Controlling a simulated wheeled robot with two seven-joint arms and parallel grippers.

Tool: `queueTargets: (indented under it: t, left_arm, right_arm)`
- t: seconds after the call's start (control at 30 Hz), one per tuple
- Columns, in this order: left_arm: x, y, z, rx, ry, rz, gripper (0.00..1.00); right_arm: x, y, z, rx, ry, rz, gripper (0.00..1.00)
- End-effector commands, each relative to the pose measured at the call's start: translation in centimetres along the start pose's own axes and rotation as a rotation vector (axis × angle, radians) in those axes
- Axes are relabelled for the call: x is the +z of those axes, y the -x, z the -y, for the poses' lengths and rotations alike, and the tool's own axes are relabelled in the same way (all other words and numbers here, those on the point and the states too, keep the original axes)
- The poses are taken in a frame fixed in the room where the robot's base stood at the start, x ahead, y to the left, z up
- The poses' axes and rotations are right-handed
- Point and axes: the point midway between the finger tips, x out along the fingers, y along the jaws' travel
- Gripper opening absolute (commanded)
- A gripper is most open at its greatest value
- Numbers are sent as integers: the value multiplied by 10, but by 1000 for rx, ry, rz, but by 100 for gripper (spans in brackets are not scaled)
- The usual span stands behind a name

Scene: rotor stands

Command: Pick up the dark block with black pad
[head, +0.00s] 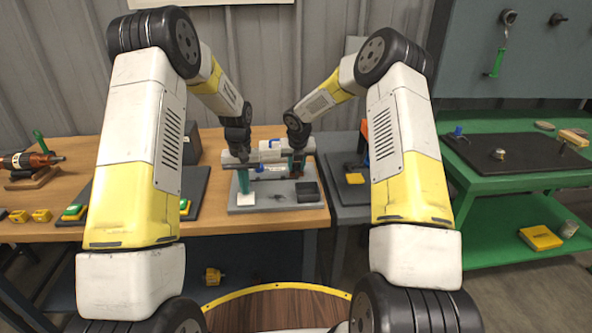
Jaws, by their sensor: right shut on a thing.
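My right gripper (297,165) points down over the right part of a light grey board (272,207) on the wooden table. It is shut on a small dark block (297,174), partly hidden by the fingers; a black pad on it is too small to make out.
A dark grey board (350,185) with a yellow piece (354,178) stands right of the light board. A motor-like rotor (30,160) sits at far left. A green bench (520,165) stands at right.

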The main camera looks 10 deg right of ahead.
Motion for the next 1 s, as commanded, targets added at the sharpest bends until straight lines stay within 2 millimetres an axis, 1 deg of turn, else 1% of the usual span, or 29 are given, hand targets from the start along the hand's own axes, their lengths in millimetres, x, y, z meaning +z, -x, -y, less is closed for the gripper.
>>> queueTargets:
  t: [0.17, 0.27, 0.37, 0.5, 0.6, 0.7, 0.83, 1.0]
  left_arm:
    - [0, 0, 0, 0, 0, 0, 0]
    - [0, 0, 0, 0, 0, 0, 0]
    - [0, 0, 0, 0, 0, 0, 0]
    - [0, 0, 0, 0, 0, 0, 0]
    - [0, 0, 0, 0, 0, 0, 0]
    - [0, 0, 0, 0, 0, 0, 0]
    - [0, 0, 0, 0, 0, 1, 0]
    - [0, 0, 0, 0, 0, 1, 0]
  right_arm:
    - [1, 2, 0, 0, 0, 1, 0]
    - [5, 10, 0, 1, -1, 4, 0]
    - [12, 25, 0, 0, -1, 4, 0]
    - [23, 53, 0, 0, -2, 5, 0]
    - [30, 70, 0, 0, -2, 3, 0]
    - [35, 83, 0, 0, -1, 3, 0]
    - [38, 91, 0, 1, 0, 1, 0]
    - [39, 93, 0, 1, 0, 0, 0]
